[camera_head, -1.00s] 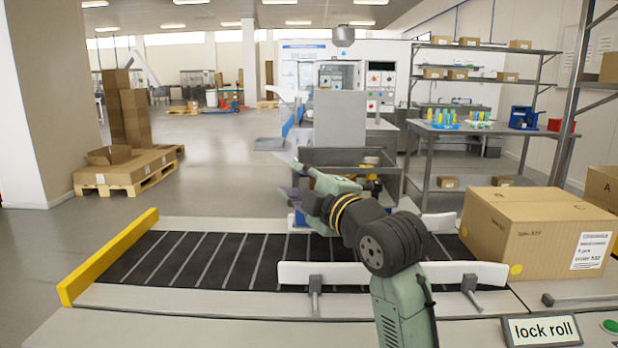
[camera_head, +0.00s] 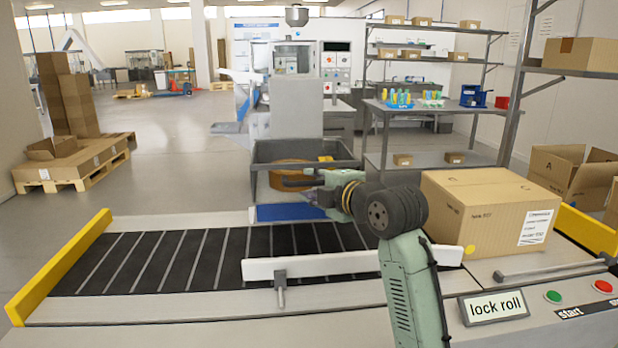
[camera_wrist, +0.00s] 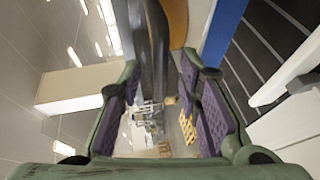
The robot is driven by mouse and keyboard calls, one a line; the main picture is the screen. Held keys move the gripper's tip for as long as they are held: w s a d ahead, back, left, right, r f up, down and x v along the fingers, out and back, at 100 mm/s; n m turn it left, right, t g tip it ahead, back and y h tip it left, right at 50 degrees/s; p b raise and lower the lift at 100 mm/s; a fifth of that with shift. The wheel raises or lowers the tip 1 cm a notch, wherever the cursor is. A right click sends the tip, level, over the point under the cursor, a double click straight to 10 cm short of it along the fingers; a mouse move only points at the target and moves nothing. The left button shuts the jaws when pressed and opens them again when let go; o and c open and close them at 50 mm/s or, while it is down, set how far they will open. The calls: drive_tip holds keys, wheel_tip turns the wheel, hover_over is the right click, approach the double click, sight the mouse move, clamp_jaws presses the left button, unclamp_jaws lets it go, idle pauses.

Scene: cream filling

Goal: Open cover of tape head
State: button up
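The tape head is a dark grey metal frame (camera_head: 258,160) beyond the conveyor's far side. A brown tape roll (camera_head: 290,178) shows inside it, with a small yellow part (camera_head: 325,159) near its top. A dark bar (camera_head: 298,182) juts out at the front. My gripper (camera_head: 312,197) is at this front side, partly hidden by my own wrist. In the wrist view my gripper (camera_wrist: 158,112) has its purple-padded fingers wide apart. A dark bar (camera_wrist: 156,50) reaches into the space between them. Contact with either pad is not clear. The brown roll (camera_wrist: 177,22) shows beyond.
A black conveyor belt (camera_head: 170,262) runs in front, with a white guide rail (camera_head: 320,265) and yellow end stop (camera_head: 62,265). A closed carton (camera_head: 480,210) stands right of my arm. A "lock roll" sign (camera_head: 495,307) is at front right. A blue plate (camera_head: 290,212) lies below my gripper.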

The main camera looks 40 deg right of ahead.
drive_tip(key=shift+x, duration=1.05)
clamp_jaws()
